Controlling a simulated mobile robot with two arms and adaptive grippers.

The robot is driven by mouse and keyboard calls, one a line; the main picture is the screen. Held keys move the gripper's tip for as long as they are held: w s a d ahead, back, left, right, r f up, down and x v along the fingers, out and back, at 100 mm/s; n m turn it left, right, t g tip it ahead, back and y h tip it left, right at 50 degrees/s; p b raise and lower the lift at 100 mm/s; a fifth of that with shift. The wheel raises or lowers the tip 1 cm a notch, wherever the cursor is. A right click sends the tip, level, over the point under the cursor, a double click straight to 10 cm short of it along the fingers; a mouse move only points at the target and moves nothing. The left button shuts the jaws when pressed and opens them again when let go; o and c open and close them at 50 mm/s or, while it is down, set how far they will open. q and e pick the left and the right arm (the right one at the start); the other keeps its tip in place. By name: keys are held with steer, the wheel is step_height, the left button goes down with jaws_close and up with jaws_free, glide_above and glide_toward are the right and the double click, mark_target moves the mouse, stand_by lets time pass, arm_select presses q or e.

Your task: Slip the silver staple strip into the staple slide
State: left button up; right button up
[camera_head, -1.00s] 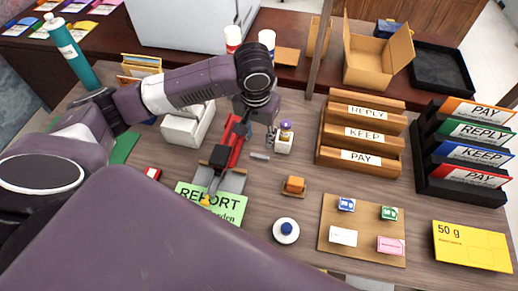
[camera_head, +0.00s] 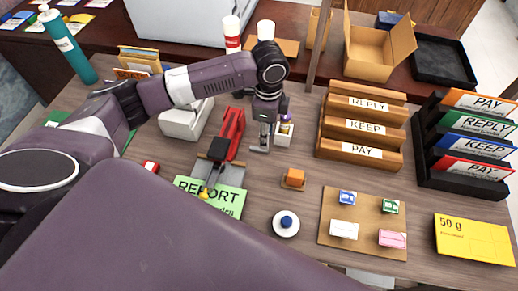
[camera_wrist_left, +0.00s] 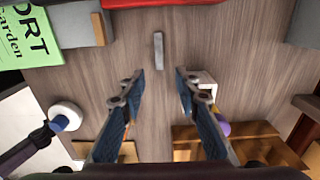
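The silver staple strip (camera_wrist_left: 158,50) lies on the desk in the left wrist view, just beyond my fingertips. In the head view my gripper partly covers it (camera_head: 258,149). My left gripper (camera_wrist_left: 158,78) is open and empty, with its fingers spread to either side of the strip's line. The gripper also shows in the head view (camera_head: 264,138). A stapler with a red part (camera_head: 231,132) and a grey metal base (camera_head: 207,169) sits left of the gripper. I cannot make out the staple slide clearly. My right gripper is not in view.
A small white holder (camera_head: 283,139) with a purple-topped item stands right beside my gripper. An orange block (camera_head: 293,178), a white disc with a blue knob (camera_head: 286,230) and a green REPORT sheet (camera_head: 229,203) lie nearer. A wooden sorter (camera_head: 322,148) stands to the right.

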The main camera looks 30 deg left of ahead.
mark_target(259, 150)
arm_select(q)
steer(key=f, duration=0.3)
steer(key=f+p, duration=0.1)
steer(key=f, duration=0.2)
steer(key=shift+s+a, duration=0.1)
steer(key=shift+a, duration=0.1)
steer(key=shift+c, duration=0.7)
jaws_close()
